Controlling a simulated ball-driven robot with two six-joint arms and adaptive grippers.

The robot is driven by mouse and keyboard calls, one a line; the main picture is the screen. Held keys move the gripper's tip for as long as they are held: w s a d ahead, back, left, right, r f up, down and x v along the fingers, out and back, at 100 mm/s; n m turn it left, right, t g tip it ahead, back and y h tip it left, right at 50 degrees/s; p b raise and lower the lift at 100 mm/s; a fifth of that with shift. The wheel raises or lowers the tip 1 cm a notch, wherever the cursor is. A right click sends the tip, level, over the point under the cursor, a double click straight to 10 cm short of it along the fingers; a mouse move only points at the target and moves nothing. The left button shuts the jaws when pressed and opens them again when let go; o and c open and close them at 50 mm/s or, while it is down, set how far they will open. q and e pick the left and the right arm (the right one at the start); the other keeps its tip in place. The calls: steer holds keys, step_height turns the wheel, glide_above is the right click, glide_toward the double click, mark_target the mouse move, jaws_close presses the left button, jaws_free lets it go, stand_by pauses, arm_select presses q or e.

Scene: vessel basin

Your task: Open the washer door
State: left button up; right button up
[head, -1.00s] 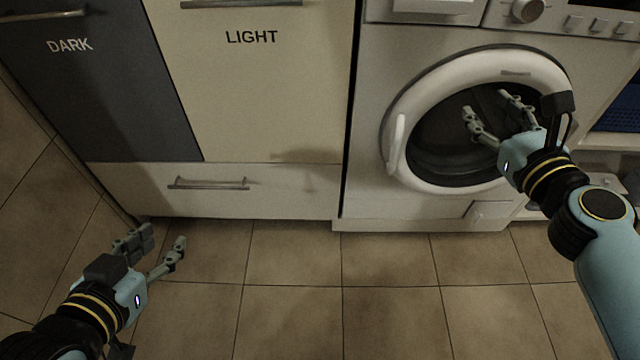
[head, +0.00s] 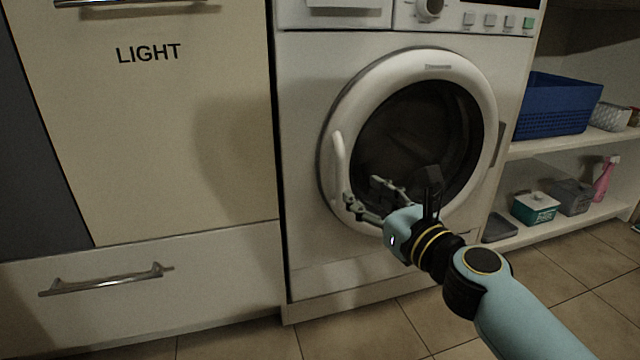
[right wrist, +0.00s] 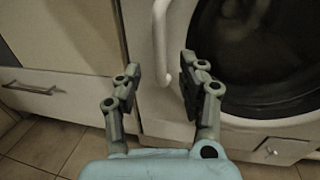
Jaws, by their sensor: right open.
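The washer (head: 305,150) has a round door with a white ring (head: 353,92) and dark glass (head: 425,130); the door looks shut. Its white handle (head: 338,160) is a curved upright bar on the left of the ring. It also shows in the right wrist view (right wrist: 160,42), ahead of the fingers and between them. My right gripper (head: 362,194) is open and empty, in front of the lower left of the door, just below and right of the handle in the head view. I see no contact with the handle. My left gripper is not in view.
A cabinet marked LIGHT (head: 150,120) with a metal-handled drawer (head: 110,280) stands left of the washer. Shelves at right hold a blue basket (head: 556,105), a teal box (head: 535,207) and a pink bottle (head: 605,178). The tiled floor (head: 400,325) in front is clear.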

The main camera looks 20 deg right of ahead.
mark_target(343, 179)
steer(key=x, duration=0.8)
steer(key=shift+w+a, duration=0.1)
steer(key=shift+w, duration=0.2)
jaws_close()
